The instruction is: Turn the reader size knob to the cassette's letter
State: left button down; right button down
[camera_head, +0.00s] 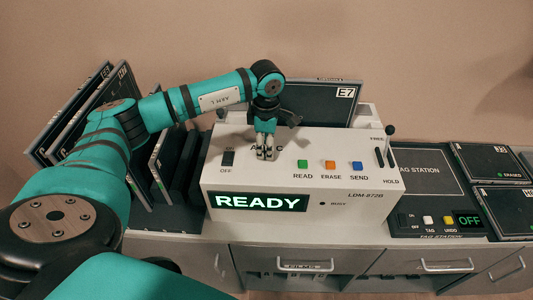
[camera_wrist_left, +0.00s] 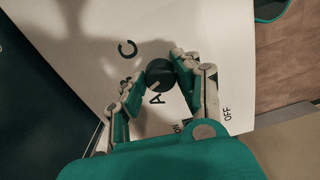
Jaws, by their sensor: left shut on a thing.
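The white reader (camera_head: 310,185) stands on the cabinet with its display (camera_head: 258,202) showing READY. A dark cassette (camera_head: 318,103) labelled E7 stands upright at its back; no size letter on it is readable. My left gripper (camera_head: 265,153) points down onto the reader's top and hides the knob in the head view. In the left wrist view, the round black size knob (camera_wrist_left: 160,73) sits between the fingers of my left gripper (camera_wrist_left: 157,80), which is shut on it. Letters A and C show around it, with B partly covered. A faint pale mark on the knob faces roughly towards A. My right gripper is out of view.
The OFF switch (camera_head: 228,158) lies left of the gripper; the READ (camera_head: 303,164), ERASE (camera_head: 330,165) and SEND (camera_head: 357,165) buttons lie right. A lever (camera_head: 389,140) rises at the right edge. The tag station (camera_head: 425,175) stands right; upright panels (camera_head: 118,110) stand left.

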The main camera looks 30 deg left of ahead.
pick_arm(q)
jog(key=m+b, duration=0.2)
jog(key=m, duration=0.1)
jog(key=shift+m+b, duration=0.5)
jog(key=shift+r, duration=0.1)
jog(key=c, duration=0.9)
grip_release()
jog(key=shift+c, duration=0.2)
notch_tip(320, 180, up, 12)
